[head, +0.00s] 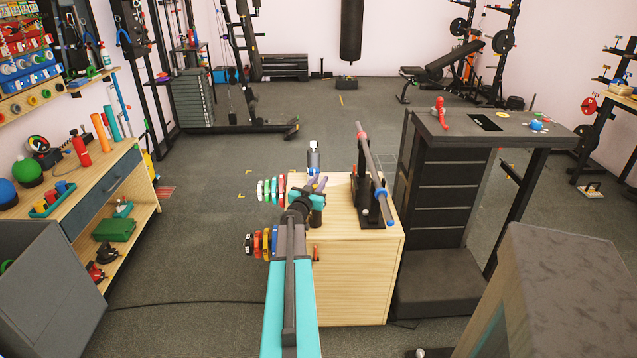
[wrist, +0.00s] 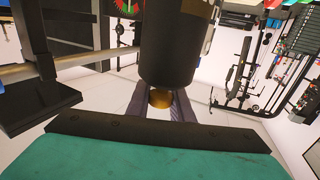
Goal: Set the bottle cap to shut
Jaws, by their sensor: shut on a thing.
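A large dark cylinder, which looks like the bottle (wrist: 178,45), is close to the camera beside that piece and covers part of the fingers. In the head view a dark cylinder (head: 317,215) shows just below my gripper and seems to be the same bottle. My wrist hides its top, so the cap's setting cannot be told.
A rod on a black stand (head: 377,205) is close on the right of the cabinet (head: 355,285). Coloured plates (head: 270,190) are on the left, with more plates (head: 262,242) nearer. A grey bottle with a white top (head: 313,158) stands behind my gripper.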

